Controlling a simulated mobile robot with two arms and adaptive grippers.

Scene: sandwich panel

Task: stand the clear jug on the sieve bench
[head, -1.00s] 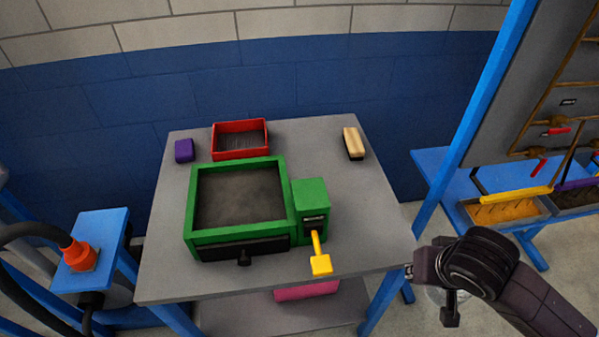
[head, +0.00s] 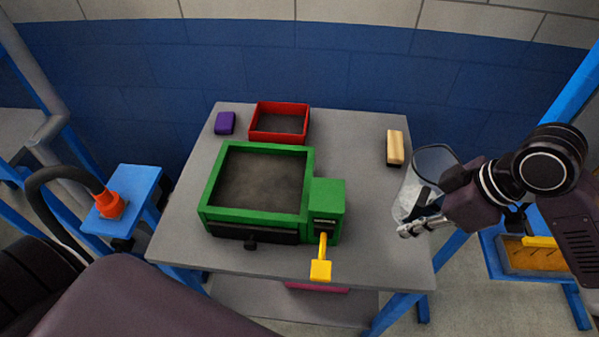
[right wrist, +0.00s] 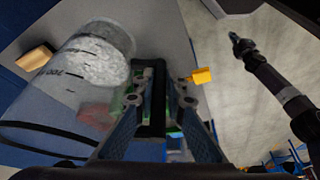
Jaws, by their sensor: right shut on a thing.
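The sieve bench (head: 375,235) is a grey-topped table with a green sieve machine (head: 210,190) on it. The clear jug (head: 430,165) is at the bench's right edge in the head view, tilted, with its top leaning right. My right gripper (head: 420,225) is shut on the jug at its right side; the exact grip spot is hard to see. In the right wrist view the jug (right wrist: 55,100) shows dark volume marks and pale grainy stuff, left of the gripper fingers (right wrist: 150,80). I cannot tell whether its base touches the bench. My left gripper is not in view.
A red tray (head: 256,132), a purple block (head: 225,123) and a wooden-backed brush (head: 395,146) lie along the back. A yellow lever (head: 321,268) sticks out in front of the machine. The top between machine and right edge is clear.

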